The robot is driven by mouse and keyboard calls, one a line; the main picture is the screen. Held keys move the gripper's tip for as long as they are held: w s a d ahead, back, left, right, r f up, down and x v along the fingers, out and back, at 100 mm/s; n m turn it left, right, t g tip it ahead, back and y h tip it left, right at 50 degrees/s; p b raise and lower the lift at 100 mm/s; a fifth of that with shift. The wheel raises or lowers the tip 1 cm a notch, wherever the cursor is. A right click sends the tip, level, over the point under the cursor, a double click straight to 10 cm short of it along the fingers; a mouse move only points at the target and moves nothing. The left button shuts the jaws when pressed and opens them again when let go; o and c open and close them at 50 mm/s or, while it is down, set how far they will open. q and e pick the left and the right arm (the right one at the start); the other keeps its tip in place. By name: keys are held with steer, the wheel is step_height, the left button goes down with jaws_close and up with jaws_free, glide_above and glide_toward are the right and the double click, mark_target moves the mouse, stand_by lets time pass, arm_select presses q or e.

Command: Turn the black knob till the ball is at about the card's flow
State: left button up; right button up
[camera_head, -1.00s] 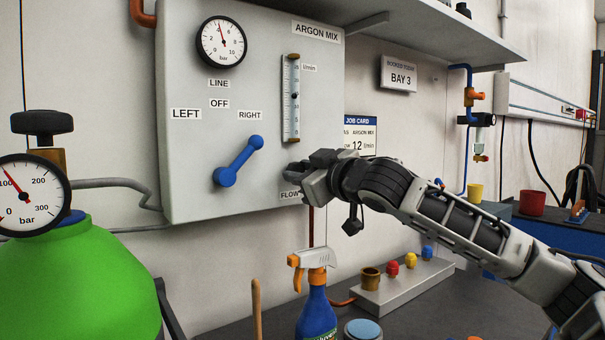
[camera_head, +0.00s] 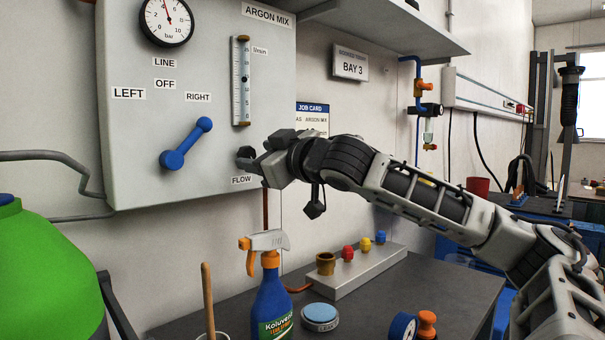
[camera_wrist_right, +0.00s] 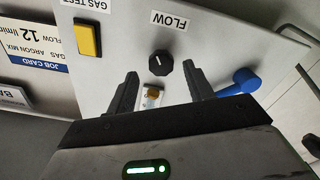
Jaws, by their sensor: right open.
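The black knob (camera_wrist_right: 160,63) sits on the grey panel above the FLOW label in the head view, where my right gripper partly hides it (camera_head: 245,152). My right gripper (camera_wrist_right: 161,76) is open, its fingertips on either side of the knob in the wrist view; I cannot tell if they touch it. The flow tube (camera_head: 241,100) stands upright on the panel, with a small dark ball (camera_head: 244,78) about mid-scale. The job card (camera_wrist_right: 30,45) reads flow 12 l/min in the wrist view; in the head view my arm covers its lower part (camera_head: 312,115). My left gripper is out of view.
A blue lever (camera_head: 186,144) points up toward RIGHT on the panel. A yellow gas test button (camera_wrist_right: 87,39) is beside the knob. Below stand a spray bottle (camera_head: 270,305), a manifold box (camera_head: 350,272) with coloured caps and a green cylinder (camera_head: 45,270). A shelf (camera_head: 385,30) overhangs the wall.

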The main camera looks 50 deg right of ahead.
arm_select(q)
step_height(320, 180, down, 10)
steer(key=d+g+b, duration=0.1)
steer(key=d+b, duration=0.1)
steer(key=b, duration=0.5)
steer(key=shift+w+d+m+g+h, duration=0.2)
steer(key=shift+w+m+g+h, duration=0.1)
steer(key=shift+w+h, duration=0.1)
arm_select(e)
steer(key=s+a, duration=0.1)
steer(key=s, duration=1.2)
steer(key=shift+s+a, duration=0.35)
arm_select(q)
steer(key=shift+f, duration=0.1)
